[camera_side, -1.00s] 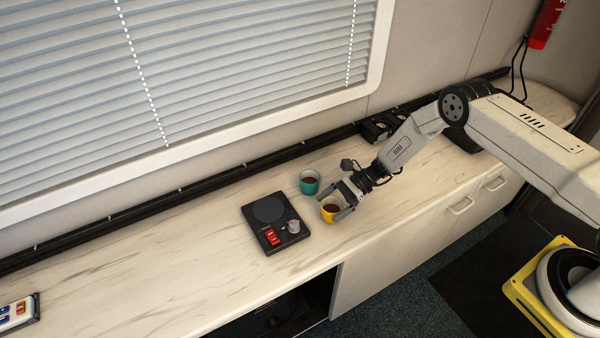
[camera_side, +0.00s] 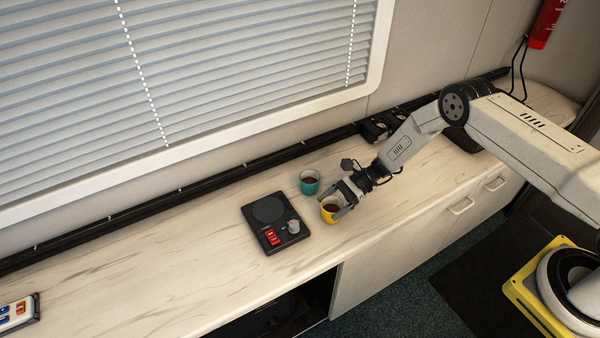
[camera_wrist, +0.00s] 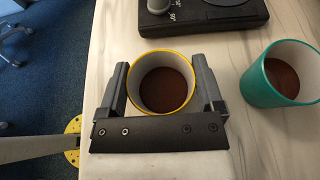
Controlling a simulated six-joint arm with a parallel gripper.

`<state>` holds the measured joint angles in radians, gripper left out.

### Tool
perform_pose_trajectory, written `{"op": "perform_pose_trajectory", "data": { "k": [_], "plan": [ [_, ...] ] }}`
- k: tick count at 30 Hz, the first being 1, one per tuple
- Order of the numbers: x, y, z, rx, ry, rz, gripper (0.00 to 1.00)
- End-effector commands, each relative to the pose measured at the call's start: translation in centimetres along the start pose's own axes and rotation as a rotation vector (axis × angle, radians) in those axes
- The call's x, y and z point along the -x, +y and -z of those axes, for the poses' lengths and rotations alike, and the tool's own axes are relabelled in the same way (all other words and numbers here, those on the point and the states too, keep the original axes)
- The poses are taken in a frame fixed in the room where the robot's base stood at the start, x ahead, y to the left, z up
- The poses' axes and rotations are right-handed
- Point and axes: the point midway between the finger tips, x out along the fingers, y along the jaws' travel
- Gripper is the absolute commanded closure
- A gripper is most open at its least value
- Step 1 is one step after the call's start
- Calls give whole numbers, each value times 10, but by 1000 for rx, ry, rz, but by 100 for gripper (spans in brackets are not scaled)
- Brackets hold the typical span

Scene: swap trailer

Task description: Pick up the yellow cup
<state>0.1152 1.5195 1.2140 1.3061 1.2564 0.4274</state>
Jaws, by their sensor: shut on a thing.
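The yellow cup (camera_side: 329,215) stands upright on the counter with brown contents inside. My gripper (camera_side: 341,202) is shut on it, with one finger on each side of its wall. In the wrist view the cup's yellow rim (camera_wrist: 133,91) shows between the two fingers of my gripper (camera_wrist: 162,93), and the brown contents are seen from above. The cup appears to rest on the counter; a small gap beneath it cannot be made out.
A teal cup (camera_side: 309,186) with brown contents stands close beside the yellow one, also in the wrist view (camera_wrist: 259,87). A black device (camera_side: 262,233) with red buttons lies to the left. The counter (camera_side: 160,270) is clear further left, up to a small panel (camera_side: 18,312).

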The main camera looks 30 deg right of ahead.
Motion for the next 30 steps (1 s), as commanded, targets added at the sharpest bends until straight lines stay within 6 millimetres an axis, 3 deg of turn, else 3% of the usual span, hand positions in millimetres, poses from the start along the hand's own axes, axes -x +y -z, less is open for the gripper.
{"op": "perform_pose_trajectory", "data": {
  "k": [21,30],
  "plan": [
    [12,-1,-29,2,0,0,82],
    [20,12,-41,1,0,1,82]
  ]
}}
